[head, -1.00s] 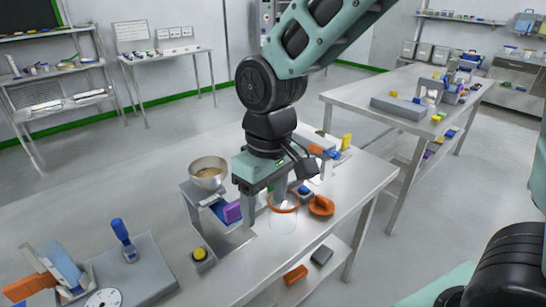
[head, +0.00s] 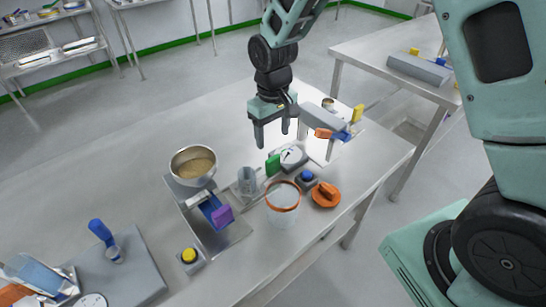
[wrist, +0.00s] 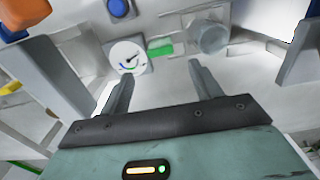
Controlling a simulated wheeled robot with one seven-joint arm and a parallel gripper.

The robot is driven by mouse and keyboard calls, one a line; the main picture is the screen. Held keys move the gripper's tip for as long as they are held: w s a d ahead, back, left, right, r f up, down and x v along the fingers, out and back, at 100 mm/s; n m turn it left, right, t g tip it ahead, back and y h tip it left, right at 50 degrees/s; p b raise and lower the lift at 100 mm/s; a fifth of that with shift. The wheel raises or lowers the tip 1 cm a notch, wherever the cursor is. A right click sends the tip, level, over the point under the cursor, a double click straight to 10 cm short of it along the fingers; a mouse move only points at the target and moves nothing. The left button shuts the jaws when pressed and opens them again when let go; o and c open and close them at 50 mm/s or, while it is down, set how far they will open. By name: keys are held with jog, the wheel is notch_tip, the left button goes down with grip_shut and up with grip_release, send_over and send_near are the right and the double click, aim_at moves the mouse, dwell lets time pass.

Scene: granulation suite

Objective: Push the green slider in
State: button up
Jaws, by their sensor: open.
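The green slider (head: 273,165) is a small green block beside the white round dial (head: 292,156), between it and a clear cup (head: 247,181). The slider also shows in the wrist view (wrist: 160,47), to the right of the dial (wrist: 125,57) and left of the cup (wrist: 208,36). My gripper (head: 272,140) is open and empty. In the head view it hangs behind and above the slider, fingers pointing down. In the wrist view the slider appears ahead of the gap between the fingertips (wrist: 161,72), apparently apart from them. How far the slider sticks out is unclear.
A clear jar with an orange rim (head: 283,204), an orange lid (head: 326,195) and a blue button (head: 307,176) stand in front. A grey bracket (head: 322,119) is close right of my gripper.

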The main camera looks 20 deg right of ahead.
aim_at(273, 158)
notch_tip(273, 158, down, 10)
jog(key=shift+r+p, duration=0.1)
jog(key=shift+p, duration=0.45)
